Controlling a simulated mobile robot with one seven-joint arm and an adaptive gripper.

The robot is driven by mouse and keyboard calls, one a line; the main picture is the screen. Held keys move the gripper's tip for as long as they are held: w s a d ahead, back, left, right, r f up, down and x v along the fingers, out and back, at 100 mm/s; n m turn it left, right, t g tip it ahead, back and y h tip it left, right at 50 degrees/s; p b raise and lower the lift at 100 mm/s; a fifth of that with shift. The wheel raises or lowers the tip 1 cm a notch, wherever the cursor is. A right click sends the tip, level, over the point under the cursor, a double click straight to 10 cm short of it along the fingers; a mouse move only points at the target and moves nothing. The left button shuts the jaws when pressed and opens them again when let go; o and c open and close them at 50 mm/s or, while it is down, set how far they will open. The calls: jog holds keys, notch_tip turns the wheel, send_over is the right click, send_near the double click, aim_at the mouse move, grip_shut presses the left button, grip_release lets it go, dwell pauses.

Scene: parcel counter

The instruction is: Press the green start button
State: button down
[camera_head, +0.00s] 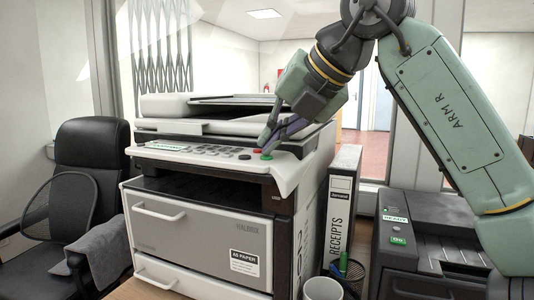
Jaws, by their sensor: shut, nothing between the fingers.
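A green button (266,157) sits at the right end of the control panel on the multifunction copier (185,235). A small red button (256,152) lies just to its left and a little behind. My gripper (264,148) is shut and empty, pointing down from the upper right, with its fingertips close by the green and red buttons. I cannot tell whether the fingertips touch either button.
A receipts binder (341,215) stands right of the copier, with a white cup (323,289) and a pen holder in front. A dark printer (430,245) with a green label stands at the right. A black office chair (85,170) with a grey cloth is at the left.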

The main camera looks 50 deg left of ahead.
aim_at(272, 156)
jog(key=shift+r+p, duration=0.45)
jog(key=shift+r, duration=0.05)
notch_tip(272, 156, up, 6)
jog(key=p, duration=0.6)
dwell(0.9)
